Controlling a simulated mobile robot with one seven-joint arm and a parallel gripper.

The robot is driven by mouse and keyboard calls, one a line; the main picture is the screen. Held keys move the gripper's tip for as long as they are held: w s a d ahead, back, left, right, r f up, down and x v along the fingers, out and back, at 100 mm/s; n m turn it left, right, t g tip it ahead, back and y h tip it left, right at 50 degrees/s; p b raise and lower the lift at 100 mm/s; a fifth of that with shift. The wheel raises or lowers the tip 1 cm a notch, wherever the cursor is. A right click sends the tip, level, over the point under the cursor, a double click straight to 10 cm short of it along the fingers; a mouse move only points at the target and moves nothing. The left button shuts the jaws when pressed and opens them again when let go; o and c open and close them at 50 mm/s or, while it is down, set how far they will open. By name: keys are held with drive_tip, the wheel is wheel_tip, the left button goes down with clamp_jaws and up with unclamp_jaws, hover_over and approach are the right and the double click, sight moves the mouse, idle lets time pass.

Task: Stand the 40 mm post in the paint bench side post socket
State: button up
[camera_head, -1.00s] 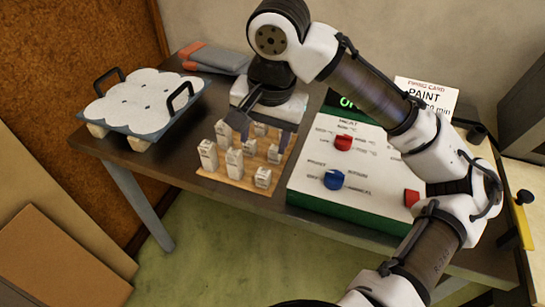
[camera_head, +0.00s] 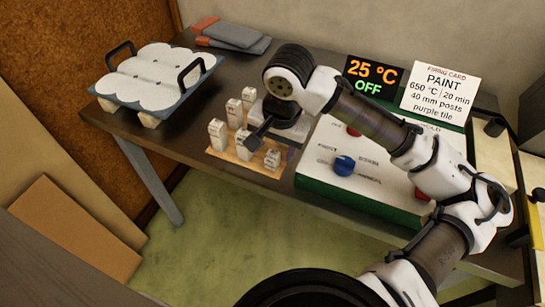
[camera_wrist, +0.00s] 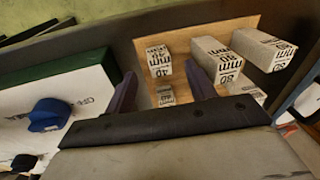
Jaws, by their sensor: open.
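Pale posts with printed size labels stand on a wooden board (camera_head: 222,158) on the bench. In the wrist view, a short post marked 40 mm (camera_wrist: 159,60) stands just past the fingertips, across the gap between them. Another short post (camera_wrist: 165,96) shows between the fingers, its label partly hidden. Taller posts marked 80 (camera_wrist: 216,62) stand to the right. My gripper (camera_wrist: 160,82) is open and empty, pointing down over the board; in the head view (camera_head: 256,138) it partly hides the posts behind it. I cannot make out the paint bench side post socket in either view.
A blue tray (camera_head: 152,99) with handles and white round-lobed sheets stands at left on blocks. A white and green control box (camera_head: 335,190) with red and blue knobs stands right of the board. A firing card (camera_head: 438,92) reads 40 mm posts. Grey and orange items (camera_head: 232,36) lie behind.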

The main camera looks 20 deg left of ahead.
sight(272, 160)
drive_tip(key=shift+w+a+f, duration=0.15)
drive_tip(key=shift+f, duration=1.2)
drive_tip(key=c, duration=1.1)
drive_tip(key=shift+r, duration=0.1)
drive_tip(key=shift+c, duration=0.2)
